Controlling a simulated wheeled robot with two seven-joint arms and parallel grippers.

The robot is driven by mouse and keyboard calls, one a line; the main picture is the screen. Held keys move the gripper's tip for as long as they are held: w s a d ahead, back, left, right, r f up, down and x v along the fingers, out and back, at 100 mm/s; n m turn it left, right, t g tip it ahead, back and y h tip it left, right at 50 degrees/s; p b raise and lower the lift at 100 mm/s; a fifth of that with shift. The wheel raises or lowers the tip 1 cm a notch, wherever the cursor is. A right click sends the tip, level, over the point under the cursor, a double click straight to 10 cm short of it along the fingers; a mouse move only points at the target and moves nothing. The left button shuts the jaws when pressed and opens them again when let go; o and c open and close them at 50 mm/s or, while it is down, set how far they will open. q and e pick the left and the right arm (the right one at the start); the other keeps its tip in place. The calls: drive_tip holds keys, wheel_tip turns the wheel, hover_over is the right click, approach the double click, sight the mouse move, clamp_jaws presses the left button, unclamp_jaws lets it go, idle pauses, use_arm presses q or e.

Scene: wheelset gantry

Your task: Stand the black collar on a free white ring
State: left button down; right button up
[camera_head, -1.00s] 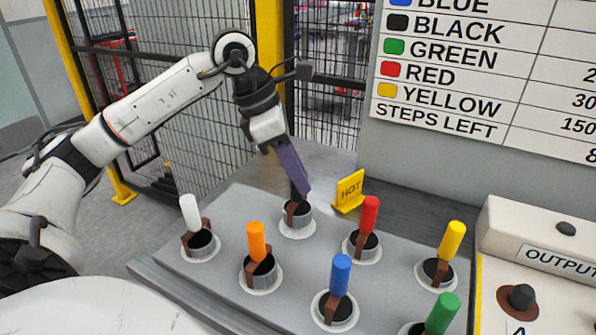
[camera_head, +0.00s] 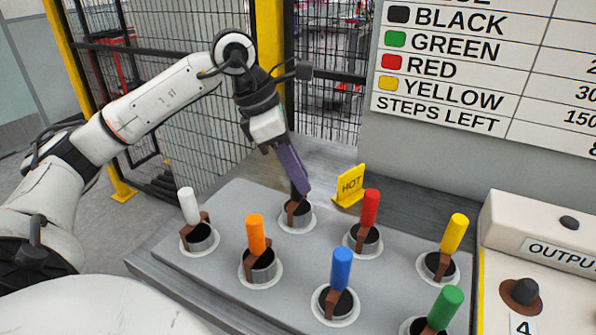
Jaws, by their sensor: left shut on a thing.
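The black collar (camera_head: 297,215) is a short metal cylinder with a brown bracket and a black upright handle. It stands at the back of the grey plate on a white ring (camera_head: 296,230). My left gripper (camera_head: 300,188), with purple fingers, reaches down from above and is shut on the black handle, hiding most of it. The collar looks upright, and I cannot tell whether it has any gap to its ring. Every white ring that I can see carries a collar. My right gripper is not in view.
Collars with white (camera_head: 188,206), orange (camera_head: 254,232), red (camera_head: 371,207), blue (camera_head: 342,267), yellow (camera_head: 453,234) and green (camera_head: 444,308) handles stand around on the grey plate (camera_head: 215,268). A yellow HOT sign (camera_head: 349,186) is close right of the black collar. A mesh fence (camera_head: 190,130) stands behind.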

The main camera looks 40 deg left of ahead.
use_arm(q)
drive_tip(key=shift+f, duration=0.1)
drive_tip(key=c, duration=1.5)
unclamp_jaws()
drive_tip(key=shift+f, duration=0.15)
drive_tip(key=shift+s+r, duration=0.1)
drive_tip(key=shift+r, duration=0.25)
drive_tip(key=p+v, duration=0.1)
drive_tip(key=v, duration=0.9)
